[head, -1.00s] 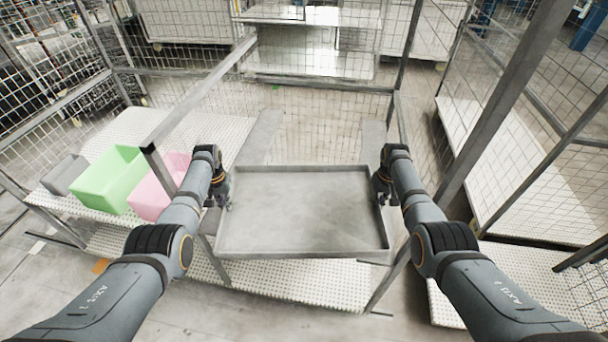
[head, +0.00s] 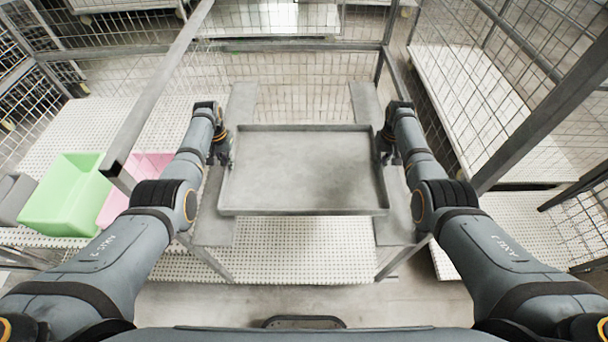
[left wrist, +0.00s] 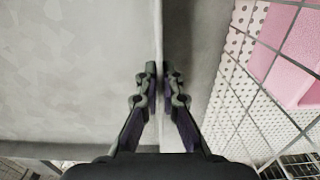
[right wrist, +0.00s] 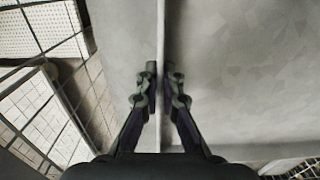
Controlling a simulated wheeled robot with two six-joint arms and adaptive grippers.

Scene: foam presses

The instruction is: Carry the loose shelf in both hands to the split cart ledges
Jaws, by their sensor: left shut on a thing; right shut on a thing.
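The loose shelf (head: 300,172) is a grey metal tray with a low rim, level between my arms in the head view. My left gripper (head: 222,158) is shut on its left rim, and the left wrist view shows the fingers (left wrist: 159,88) on both sides of that rim. My right gripper (head: 387,155) is shut on the right rim, with its fingers (right wrist: 159,88) likewise astride it. The left ledge (head: 213,222) and right ledge (head: 394,215) of the cart are grey strips on either side of the shelf. I cannot tell whether the shelf touches them.
A perforated white lower deck (head: 300,250) lies below the shelf. A green bin (head: 65,195), a pink bin (head: 130,185) and a grey bin (head: 12,198) stand at the left. Mesh walls and a diagonal grey rail (head: 160,85) border the cart. Another white deck (head: 480,110) lies at right.

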